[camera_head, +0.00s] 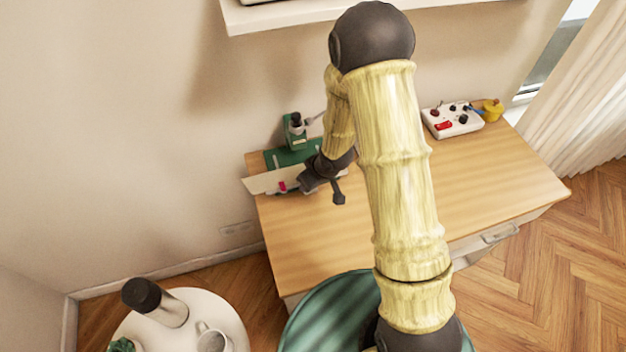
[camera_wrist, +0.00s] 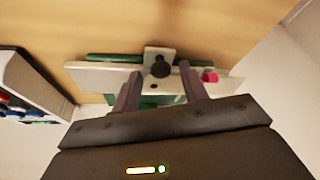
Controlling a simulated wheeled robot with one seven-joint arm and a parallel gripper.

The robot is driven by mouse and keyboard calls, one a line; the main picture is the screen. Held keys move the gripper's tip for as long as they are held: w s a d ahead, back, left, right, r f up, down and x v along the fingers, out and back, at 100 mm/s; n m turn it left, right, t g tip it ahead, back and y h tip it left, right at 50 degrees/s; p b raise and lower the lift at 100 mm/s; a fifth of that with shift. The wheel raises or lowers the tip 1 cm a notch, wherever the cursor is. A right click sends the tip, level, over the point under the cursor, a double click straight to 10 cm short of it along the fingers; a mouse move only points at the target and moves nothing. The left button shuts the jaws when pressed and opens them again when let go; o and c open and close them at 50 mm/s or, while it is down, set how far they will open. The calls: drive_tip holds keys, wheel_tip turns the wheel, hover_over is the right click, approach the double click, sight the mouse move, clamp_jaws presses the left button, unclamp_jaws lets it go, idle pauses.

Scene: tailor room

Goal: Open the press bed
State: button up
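The press (camera_head: 295,131) is a small green machine with a dark top at the table's back left corner. A green base (camera_head: 286,156) and a flat cream plate (camera_head: 262,182) lie in front of it. In the wrist view the cream plate (camera_wrist: 100,73) runs across the picture, with a dark round knob (camera_wrist: 160,67) on a pale tab. A pink piece (camera_wrist: 210,76) sits towards its right end. My gripper (camera_wrist: 160,75) is open, its fingers apart with the knob seen between them; contact cannot be told. My gripper (camera_head: 313,182) partly hides the plate in the head view.
The wooden table (camera_head: 490,180) has clear room to the right. A white control box (camera_head: 452,120) and a yellow item (camera_head: 492,109) stand at its back right. A wall shelf (camera_head: 290,16) hangs above. A round white table (camera_head: 225,312) stands at lower left.

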drive_tip(key=shift+w, duration=0.1)
drive_tip(key=shift+s+r, duration=0.2)
drive_tip(key=shift+r, duration=0.25)
drive_tip(key=p+v, duration=0.5)
drive_tip(key=v, duration=1.1)
drive_tip(key=shift+d+r+p, duration=0.2)
drive_tip(key=shift+p, duration=0.2)
drive_tip(key=s+d+r+m+g+h, duration=0.1)
drive_tip(key=s+d+r+m+h, duration=0.1)
drive_tip(key=s+d+r+m, duration=0.5)
drive_tip(key=shift+s+d+r+h, duration=0.3)
drive_tip(key=shift+s+d+r, duration=0.2)
drive_tip(key=shift+s, duration=0.7)
